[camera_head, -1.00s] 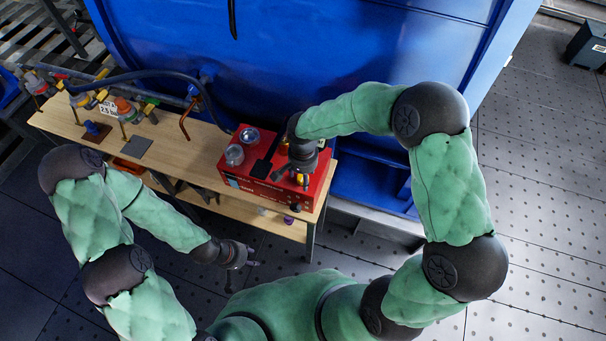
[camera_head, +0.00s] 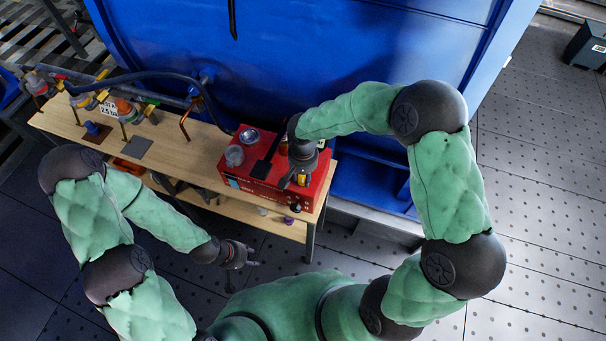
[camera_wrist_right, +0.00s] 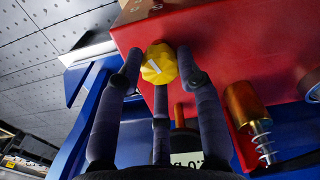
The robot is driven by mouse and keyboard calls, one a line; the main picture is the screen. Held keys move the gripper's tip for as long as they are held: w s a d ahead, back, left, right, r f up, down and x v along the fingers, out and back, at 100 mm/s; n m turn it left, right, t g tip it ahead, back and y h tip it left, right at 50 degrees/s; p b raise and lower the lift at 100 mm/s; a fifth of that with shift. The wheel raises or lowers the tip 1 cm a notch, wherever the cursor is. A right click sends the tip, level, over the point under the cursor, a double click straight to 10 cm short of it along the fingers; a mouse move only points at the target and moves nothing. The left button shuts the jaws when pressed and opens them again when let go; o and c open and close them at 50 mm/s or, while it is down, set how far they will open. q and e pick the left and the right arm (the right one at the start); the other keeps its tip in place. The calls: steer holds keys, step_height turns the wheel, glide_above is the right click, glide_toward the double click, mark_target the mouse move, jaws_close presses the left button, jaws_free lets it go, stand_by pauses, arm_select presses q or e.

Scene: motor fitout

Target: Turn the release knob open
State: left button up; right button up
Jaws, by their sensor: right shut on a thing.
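The yellow fluted knob (camera_wrist_right: 159,65), with a white mark on its face, is on the red box (camera_head: 236,178). In the right wrist view it sits between the fingertips of my right gripper (camera_wrist_right: 158,78), which is shut on it. In the head view my right gripper (camera_head: 294,178) is at the right part of the red box and mostly hides the knob. My left gripper (camera_head: 246,262) hangs empty in front of the bench, its fingers spread apart.
The wooden bench (camera_head: 170,155) carries hoses and valves (camera_head: 125,108) at its left. A large blue tank (camera_head: 300,55) stands behind it. The right wrist view shows a brass fitting with a spring (camera_wrist_right: 245,110) beside the knob. The floor right of the bench is clear.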

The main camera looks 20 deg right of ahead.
steer(key=n+p, duration=0.1)
steer(key=n, duration=0.3)
steer(key=shift+n, duration=0.3)
steer(key=n+p, duration=0.1)
steer(key=n, duration=0.4)
steer(key=n+p, duration=0.2)
steer(key=n, duration=0.3)
steer(key=shift+r+n+p, duration=0.1)
steer(key=shift+n+p, duration=0.2)
steer(key=shift+n, duration=0.1)
steer(key=n+p, duration=0.2)
steer(key=n, duration=0.2)
steer(key=shift+n, duration=0.3)
steer(key=o, duration=1.1)
steer(key=shift+o, duration=0.2)
